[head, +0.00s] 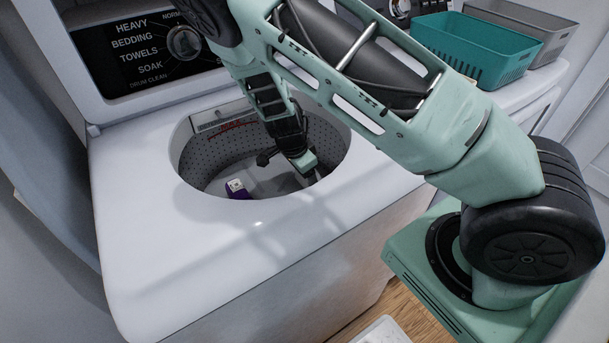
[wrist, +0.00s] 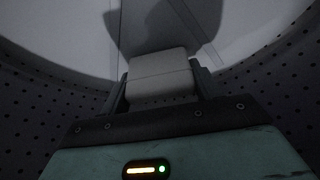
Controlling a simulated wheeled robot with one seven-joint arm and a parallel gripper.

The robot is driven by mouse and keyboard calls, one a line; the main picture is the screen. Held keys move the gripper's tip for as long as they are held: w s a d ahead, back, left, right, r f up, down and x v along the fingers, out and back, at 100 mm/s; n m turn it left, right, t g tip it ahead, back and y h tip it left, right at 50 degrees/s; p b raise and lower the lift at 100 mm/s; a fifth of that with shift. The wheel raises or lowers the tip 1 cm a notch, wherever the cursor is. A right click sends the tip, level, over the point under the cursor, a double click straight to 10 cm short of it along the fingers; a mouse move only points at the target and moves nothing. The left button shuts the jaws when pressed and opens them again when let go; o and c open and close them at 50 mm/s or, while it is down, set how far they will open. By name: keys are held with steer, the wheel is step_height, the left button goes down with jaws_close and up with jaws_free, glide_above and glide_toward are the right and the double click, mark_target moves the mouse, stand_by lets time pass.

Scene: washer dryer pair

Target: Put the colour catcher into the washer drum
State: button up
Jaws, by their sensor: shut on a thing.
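The washer drum (head: 215,165) is open at the top, with a perforated grey wall. My gripper (head: 309,172) reaches down into the drum, near its right side in the head view. In the wrist view my gripper (wrist: 160,82) is shut on a pale, flat-faced thing (wrist: 160,68), which I take to be the colour catcher. It sits between both fingers, above a pale surface with a dark shadow on it. The held thing is hard to make out in the head view.
A small purple item with a pale top (head: 237,189) is inside the drum, near the front rim. The washer's white top (head: 180,235) surrounds the opening. The control panel (head: 150,45) stands behind. A teal basket (head: 475,50) and a grey basket (head: 525,25) are at back right.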

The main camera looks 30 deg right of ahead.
steer(key=shift+f, duration=0.25)
steer(key=o, duration=1)
steer(key=shift+f, duration=0.1)
steer(key=p+v, duration=0.1)
steer(key=v, duration=1.1)
